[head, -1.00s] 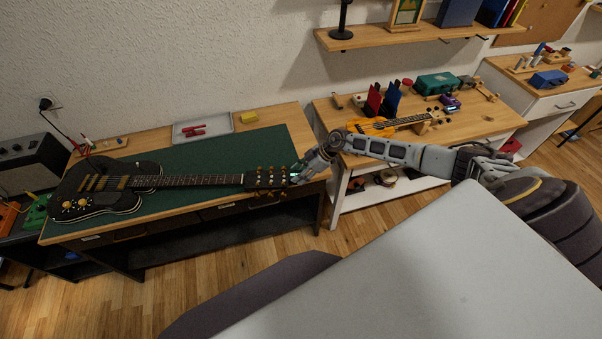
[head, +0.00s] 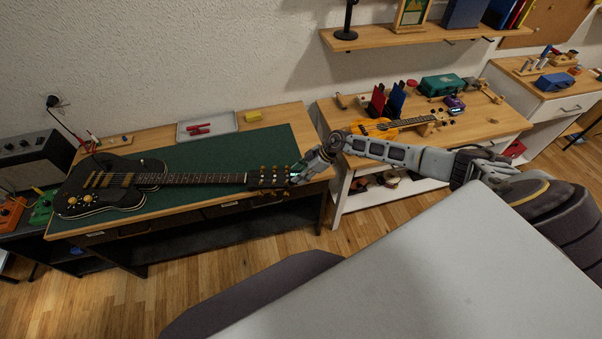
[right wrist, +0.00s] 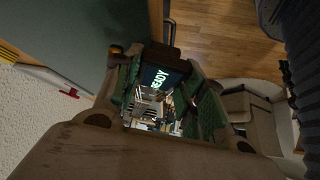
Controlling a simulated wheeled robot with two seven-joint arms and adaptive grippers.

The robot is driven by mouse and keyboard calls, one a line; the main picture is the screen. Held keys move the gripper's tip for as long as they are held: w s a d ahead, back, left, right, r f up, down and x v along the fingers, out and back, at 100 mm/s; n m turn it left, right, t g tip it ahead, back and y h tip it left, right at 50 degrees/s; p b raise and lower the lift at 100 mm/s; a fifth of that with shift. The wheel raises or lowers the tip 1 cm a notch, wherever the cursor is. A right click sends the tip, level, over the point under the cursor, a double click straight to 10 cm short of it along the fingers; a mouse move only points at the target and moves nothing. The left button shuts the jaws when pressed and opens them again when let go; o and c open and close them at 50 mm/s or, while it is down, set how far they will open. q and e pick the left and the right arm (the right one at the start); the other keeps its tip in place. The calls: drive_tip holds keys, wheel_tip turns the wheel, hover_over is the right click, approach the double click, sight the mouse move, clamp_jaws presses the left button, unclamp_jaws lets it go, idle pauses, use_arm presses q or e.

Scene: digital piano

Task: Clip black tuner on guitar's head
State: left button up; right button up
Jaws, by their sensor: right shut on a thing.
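The black electric guitar (head: 112,190) lies flat on the green mat, its neck pointing right. Its head (head: 268,177), with gold tuning pegs, is at the mat's right end. My right gripper (head: 299,174) is at the tip of the guitar's head. In the right wrist view its green-padded fingers (right wrist: 165,98) are shut on the black tuner (right wrist: 160,79), whose lit screen reads "READY". A dark edge and a gold peg (right wrist: 115,50) show just beyond the tuner. I cannot tell whether the tuner touches the head. My left gripper is not in view.
A grey tray (head: 207,126) with red tools and a yellow block (head: 253,115) are behind the guitar. A ukulele (head: 385,128) lies on the right bench beyond my arm. An amplifier (head: 32,160) stands at the left.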

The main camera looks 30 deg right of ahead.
drive_tip(key=shift+a, duration=0.1)
drive_tip(key=o, duration=1.1)
drive_tip(key=shift+p+v, duration=1.3)
drive_tip(key=shift+p, duration=0.05)
drive_tip(key=shift+p+v, duration=0.35)
drive_tip(key=shift+v, duration=0.85)
drive_tip(key=shift+r, duration=0.1)
